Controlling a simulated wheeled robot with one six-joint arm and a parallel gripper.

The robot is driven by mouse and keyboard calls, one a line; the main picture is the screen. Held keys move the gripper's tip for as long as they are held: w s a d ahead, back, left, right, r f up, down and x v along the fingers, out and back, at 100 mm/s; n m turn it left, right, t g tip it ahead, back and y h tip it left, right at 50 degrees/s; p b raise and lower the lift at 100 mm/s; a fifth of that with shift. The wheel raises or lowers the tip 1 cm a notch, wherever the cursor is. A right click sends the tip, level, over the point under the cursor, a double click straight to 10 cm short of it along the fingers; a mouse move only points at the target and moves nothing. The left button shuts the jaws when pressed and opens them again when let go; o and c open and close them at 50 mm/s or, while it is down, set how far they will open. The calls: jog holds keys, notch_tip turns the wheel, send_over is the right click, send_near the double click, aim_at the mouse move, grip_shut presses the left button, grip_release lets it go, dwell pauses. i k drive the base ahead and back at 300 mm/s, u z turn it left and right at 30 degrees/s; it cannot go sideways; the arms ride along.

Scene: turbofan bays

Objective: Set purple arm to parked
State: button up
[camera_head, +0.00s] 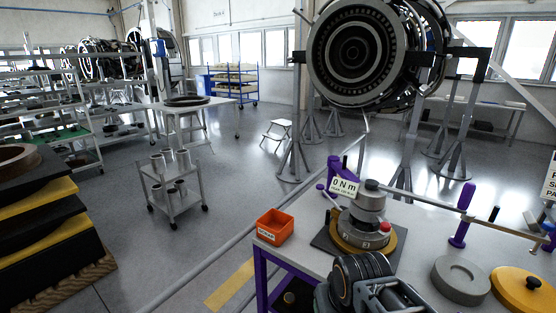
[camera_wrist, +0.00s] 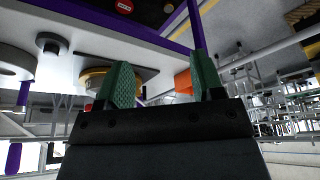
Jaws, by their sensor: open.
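Purple parts show at two places on the bench in the head view. A purple upright piece (camera_head: 335,168) stands behind the 0 Nm sign, and a purple post (camera_head: 463,215) stands to the right, by a thin grey bar (camera_head: 425,203). I cannot tell which is the purple arm, or its setting. Between them, a grey stepped fixture (camera_head: 366,212) with a red button sits on a yellow ring. My arm covers the bench's front middle in the head view. In the wrist view my gripper (camera_wrist: 163,82) is open, its two green fingers apart with nothing held between them.
An orange bin (camera_head: 275,226) stands at the bench's left corner. A grey disc (camera_head: 460,281) and a yellow round lid (camera_head: 524,287) lie at the right. A turbofan (camera_head: 352,50) hangs on stands behind. Open floor and a small cart (camera_head: 174,185) lie to the left.

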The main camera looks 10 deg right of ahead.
aim_at(349, 186)
jog(key=u, duration=0.4)
jog(key=k, duration=0.9)
jog(key=z, duration=0.65)
jog(key=i, duration=0.5)
jog(key=z, duration=0.2)
